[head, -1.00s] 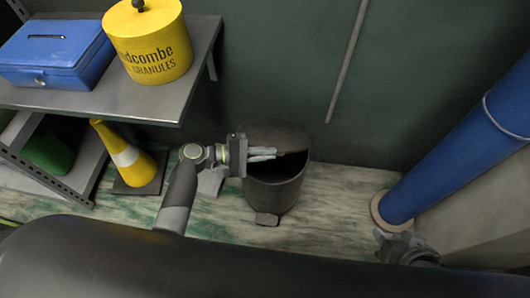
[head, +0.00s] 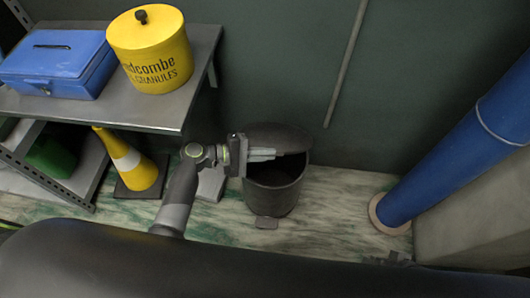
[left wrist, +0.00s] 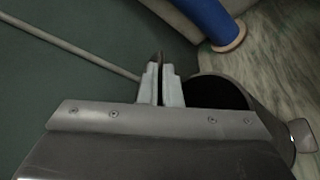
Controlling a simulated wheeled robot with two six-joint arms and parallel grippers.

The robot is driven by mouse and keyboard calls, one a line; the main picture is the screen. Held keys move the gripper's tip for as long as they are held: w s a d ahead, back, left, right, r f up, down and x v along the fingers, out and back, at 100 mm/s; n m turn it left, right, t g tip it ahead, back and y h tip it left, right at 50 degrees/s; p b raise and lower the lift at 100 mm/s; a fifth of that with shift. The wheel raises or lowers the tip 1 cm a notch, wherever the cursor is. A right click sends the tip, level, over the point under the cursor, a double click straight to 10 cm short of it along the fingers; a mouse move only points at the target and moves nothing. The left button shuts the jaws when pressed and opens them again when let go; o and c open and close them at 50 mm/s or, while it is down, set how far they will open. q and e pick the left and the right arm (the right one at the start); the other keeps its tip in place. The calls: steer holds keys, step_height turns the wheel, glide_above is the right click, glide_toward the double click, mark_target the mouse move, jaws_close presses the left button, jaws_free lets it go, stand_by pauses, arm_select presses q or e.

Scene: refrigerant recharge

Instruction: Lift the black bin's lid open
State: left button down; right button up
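The black bin (head: 272,200) stands upright on the floor against the dark wall. Its lid (head: 285,137) is tilted up at the back, and the dark opening shows below it. In the left wrist view, the bin's opening (left wrist: 217,93) is right of the fingers. My left gripper (head: 274,153) reaches in from the left at the lid's front edge. In the left wrist view its fingers (left wrist: 160,85) are close together with the thin dark lid edge between them. Only a small dark part of my right gripper (head: 393,258) shows at the bottom right, its fingers hidden.
A shelf (head: 150,113) at the left carries a blue cash box (head: 55,62) and a yellow tub (head: 150,50). A yellow cone (head: 130,160) stands below it. A blue pipe (head: 455,145) rises at the right. The floor between bin and pipe is clear.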

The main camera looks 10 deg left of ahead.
arm_select(q)
steer(key=c, duration=1.6)
jaws_free()
arm_select(e)
steer(key=shift+w, duration=0.1)
arm_select(q)
steer(key=shift+a, duration=0.1)
